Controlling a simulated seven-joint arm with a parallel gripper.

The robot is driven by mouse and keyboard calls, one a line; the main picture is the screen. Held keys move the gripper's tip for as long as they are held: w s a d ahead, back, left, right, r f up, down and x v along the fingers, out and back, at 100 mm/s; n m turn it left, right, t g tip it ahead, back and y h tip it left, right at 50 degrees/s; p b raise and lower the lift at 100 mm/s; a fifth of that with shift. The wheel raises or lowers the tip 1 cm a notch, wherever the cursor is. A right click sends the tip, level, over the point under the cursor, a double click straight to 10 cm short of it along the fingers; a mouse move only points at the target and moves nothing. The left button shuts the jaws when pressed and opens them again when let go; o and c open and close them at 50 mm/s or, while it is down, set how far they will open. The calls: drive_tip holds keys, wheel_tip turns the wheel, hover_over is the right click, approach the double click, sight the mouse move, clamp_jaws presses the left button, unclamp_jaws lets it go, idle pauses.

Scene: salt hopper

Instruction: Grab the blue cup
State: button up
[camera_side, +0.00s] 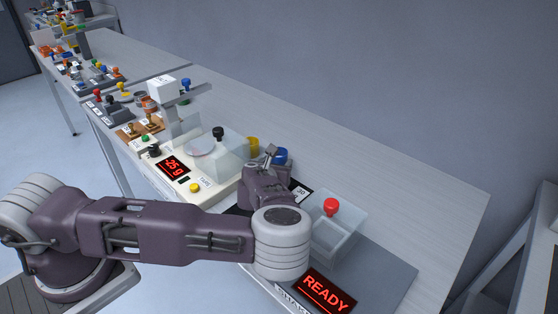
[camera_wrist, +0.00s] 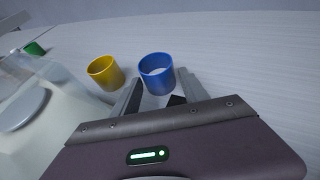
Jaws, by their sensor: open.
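The blue cup (camera_wrist: 157,84) stands upright on the light table in the wrist view, with something pale inside it. In the wrist view my gripper (camera_wrist: 160,88) is open. One finger is to the left of the cup's lower part and the other to its right. The cup is ahead of and between the fingertips. I cannot tell whether either finger touches it.
A yellow cup (camera_wrist: 105,73) stands close on the left of the blue one. A scale (camera_side: 212,190) with a clear box and red display is left of my gripper. A clear hopper box (camera_side: 336,236) with a red knob is to the right. The table behind the cups is clear.

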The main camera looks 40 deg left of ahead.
sight(277, 161)
drive_tip(key=x, duration=0.3)
drive_tip(key=shift+w+a, duration=0.1)
drive_tip(key=shift+a, duration=0.05)
clamp_jaws()
